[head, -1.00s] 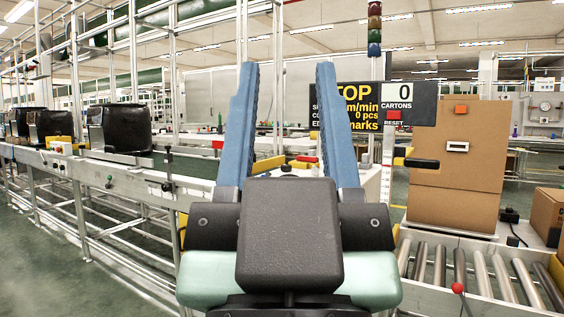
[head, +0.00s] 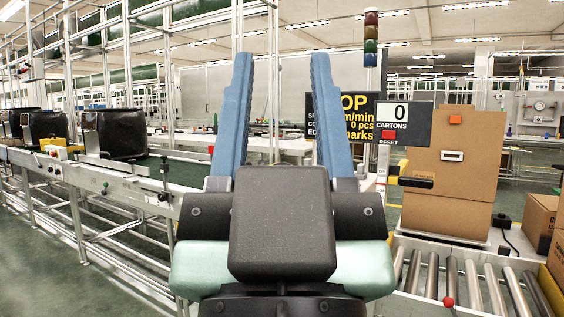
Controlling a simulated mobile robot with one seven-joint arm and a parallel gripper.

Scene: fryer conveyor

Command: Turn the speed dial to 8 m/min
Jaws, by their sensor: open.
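My gripper (head: 281,56) is open and empty, its two blue fingers pointing up and away in front of me. A dark display board (head: 356,152) stands behind the right finger. Its yellow text is partly hidden; "OP", "m/min", "0 pcs" and "marks" show. No speed dial can be made out; my gripper and wrist cover the middle of the view.
Black fryers (head: 121,133) stand on the left conveyor (head: 130,184). At right are a carton counter (head: 404,123) reading 0, a tall cardboard box (head: 447,178) and a roller conveyor (head: 452,277). Smaller cartons (head: 540,219) stand at far right. Green floor shows at lower left.

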